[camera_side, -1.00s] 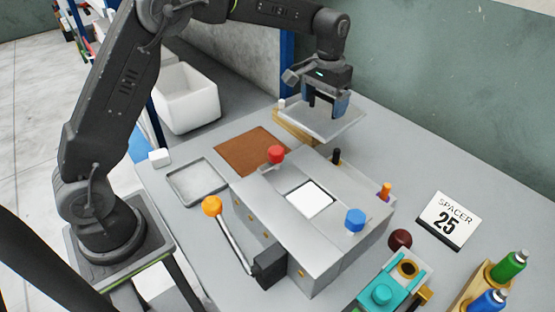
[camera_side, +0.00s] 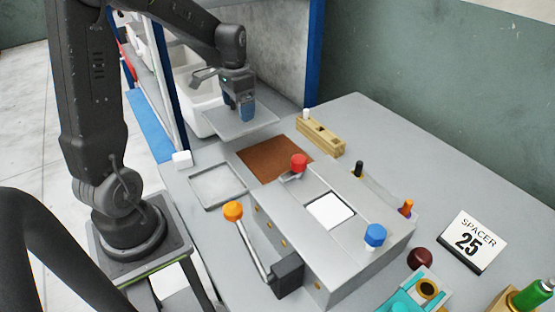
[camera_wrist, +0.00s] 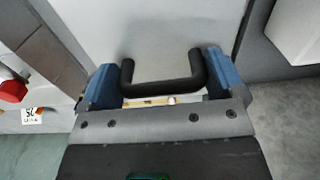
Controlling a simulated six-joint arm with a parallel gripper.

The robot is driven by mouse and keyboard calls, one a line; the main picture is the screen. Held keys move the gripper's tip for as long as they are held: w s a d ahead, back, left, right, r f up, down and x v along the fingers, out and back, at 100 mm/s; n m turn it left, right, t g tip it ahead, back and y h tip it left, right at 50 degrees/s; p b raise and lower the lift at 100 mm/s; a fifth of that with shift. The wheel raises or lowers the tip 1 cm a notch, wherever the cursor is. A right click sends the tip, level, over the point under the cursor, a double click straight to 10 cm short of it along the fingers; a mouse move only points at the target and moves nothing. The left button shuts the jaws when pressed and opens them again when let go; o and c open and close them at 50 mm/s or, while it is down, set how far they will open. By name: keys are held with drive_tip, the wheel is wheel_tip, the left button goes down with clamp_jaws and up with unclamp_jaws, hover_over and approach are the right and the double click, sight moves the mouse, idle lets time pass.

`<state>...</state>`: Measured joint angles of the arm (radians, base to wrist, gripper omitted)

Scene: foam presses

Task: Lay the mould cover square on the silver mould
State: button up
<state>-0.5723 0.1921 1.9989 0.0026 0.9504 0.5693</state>
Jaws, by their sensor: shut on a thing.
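The mould cover is a flat light-grey plate (camera_side: 213,123) with a black handle (camera_wrist: 165,86). My gripper (camera_side: 246,112) is shut on that handle with its blue fingers, which also show in the wrist view (camera_wrist: 160,78). The cover hangs roughly level near the back left of the bench, behind the brown mat. The shallow silver tray with a raised rim (camera_side: 240,187), which looks like the silver mould, lies flat left of the press. The cover is apart from it, farther back. The cover's underside is hidden.
A brown mat (camera_side: 272,158) lies beside the tray. The grey press (camera_side: 345,255) has a red knob (camera_side: 299,162), a blue knob (camera_side: 375,235) and an orange-ended lever (camera_side: 233,211). A wooden block (camera_side: 321,138) stands at the back. A white bin (camera_side: 190,75) is behind the cover.

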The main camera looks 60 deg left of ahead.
drive_tip(key=shift+s+a+f, duration=0.15)
drive_tip(key=shift+s, duration=0.25)
drive_tip(key=shift+w+d+f, duration=0.15)
drive_tip(key=shift+d+f, duration=0.1)
drive_tip(key=w+d+f, duration=0.4)
drive_tip(key=d, duration=0.1)
drive_tip(key=w+d+f, duration=0.2)
drive_tip(key=w+d, duration=0.1)
drive_tip(key=shift+w+f, duration=0.1)
drive_tip(key=shift+f, duration=2.1)
drive_tip(key=shift+f, duration=0.2)
drive_tip(key=o, duration=0.9)
